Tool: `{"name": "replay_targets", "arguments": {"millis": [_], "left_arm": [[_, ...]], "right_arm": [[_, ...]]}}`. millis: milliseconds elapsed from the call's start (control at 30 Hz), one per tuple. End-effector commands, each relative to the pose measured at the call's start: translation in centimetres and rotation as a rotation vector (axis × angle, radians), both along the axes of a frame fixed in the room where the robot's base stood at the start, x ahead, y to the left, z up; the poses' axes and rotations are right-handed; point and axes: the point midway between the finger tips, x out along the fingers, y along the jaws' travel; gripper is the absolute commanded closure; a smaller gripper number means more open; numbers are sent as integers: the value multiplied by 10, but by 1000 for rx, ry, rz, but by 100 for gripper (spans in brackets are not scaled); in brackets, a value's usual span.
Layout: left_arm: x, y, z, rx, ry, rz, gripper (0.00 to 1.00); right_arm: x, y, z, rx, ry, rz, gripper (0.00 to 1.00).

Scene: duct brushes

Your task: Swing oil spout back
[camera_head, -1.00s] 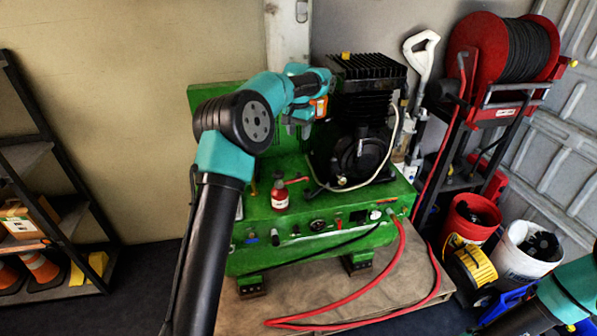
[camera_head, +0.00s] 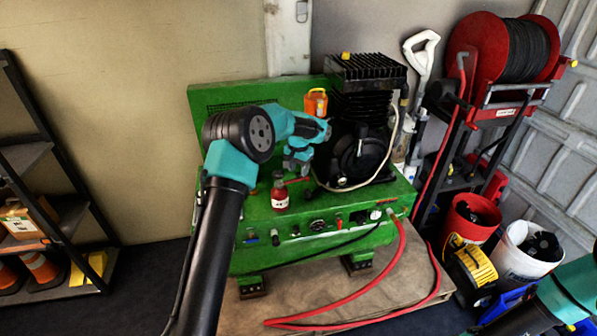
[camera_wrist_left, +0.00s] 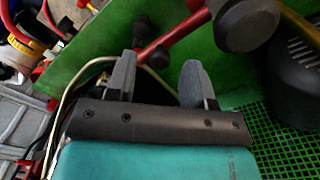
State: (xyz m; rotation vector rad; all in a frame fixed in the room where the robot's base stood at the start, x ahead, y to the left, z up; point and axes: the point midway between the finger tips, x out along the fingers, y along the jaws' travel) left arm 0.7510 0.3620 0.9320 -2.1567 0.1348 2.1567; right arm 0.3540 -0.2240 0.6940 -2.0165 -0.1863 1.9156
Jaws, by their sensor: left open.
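A red oil bottle (camera_head: 280,192) with a pale label stands upright at the front of the green compressor base. Its thin red spout (camera_head: 298,181) points to the right. My left gripper (camera_head: 297,170) is open, just above and behind the spout, with its fingers pointing down. In the left wrist view, the open fingers (camera_wrist_left: 158,80) show with a red rod (camera_wrist_left: 165,43), likely the spout, crossing just beyond their tips. No contact is clear, and the gap between the fingers looks empty. My right gripper is out of frame.
The black finned compressor (camera_head: 362,120) stands close to the right of the left gripper, with a pale cable (camera_head: 393,150) looping around it. An orange canister (camera_head: 316,102) is behind the gripper. A red hose (camera_head: 400,250) runs along the front. Shelves (camera_head: 45,180) stand at left.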

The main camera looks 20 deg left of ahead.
Motion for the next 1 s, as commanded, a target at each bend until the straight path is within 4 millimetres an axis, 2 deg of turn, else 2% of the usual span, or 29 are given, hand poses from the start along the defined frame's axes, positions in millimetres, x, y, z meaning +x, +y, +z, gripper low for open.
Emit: {"name": "replay_targets", "arguments": {"millis": [167, 433, 933, 1000], "left_arm": [[0, 0, -11, 0, 0, 0, 52], [0, 0, -12, 0, 0, 1, 52], [0, 0, -11, 0, 0, 1, 100], [0, 0, -11, 0, 0, 1, 100]], "right_arm": [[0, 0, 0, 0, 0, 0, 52], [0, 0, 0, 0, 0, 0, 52], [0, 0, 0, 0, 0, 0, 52], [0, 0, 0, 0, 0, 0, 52]]}}
